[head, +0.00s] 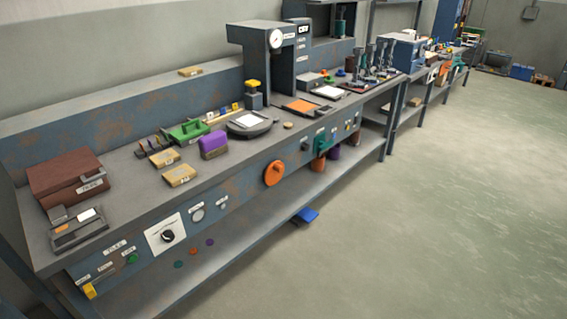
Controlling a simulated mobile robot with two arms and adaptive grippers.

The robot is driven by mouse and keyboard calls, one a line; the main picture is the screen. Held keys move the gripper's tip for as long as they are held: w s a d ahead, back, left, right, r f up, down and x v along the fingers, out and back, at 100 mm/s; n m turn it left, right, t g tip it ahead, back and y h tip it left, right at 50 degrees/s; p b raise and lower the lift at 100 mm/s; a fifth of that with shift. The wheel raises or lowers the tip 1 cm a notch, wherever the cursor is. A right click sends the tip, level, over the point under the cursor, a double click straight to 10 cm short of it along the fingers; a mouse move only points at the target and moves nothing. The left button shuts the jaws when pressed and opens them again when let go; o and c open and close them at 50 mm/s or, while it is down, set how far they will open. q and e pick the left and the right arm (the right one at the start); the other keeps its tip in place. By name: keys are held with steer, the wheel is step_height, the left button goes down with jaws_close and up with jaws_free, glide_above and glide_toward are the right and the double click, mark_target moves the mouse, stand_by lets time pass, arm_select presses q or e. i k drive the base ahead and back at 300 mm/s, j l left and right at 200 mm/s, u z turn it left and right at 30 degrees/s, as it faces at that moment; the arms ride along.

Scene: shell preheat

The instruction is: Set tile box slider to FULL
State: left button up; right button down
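The brown tile box (66,176) stands at the left end of the long bench, with a small label on its front. On the bench's front panel below it is what looks like a slider, with a yellow handle (89,291) at the lower left end. Small labels run along and above this slider; their text is too small to read surely. A green knob or button (132,259) sits near the right end of the row. Neither of my grippers is in view.
A white dial plate with a black knob (168,236) is right of the slider. A grey device (78,229) lies on the bench top in front of the box. An orange wheel (273,174) sticks out of the panel further right. The floor (440,190) in front is clear.

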mark_target(89, 289)
steer(key=u, duration=1.55)
steer(key=k, duration=0.05)
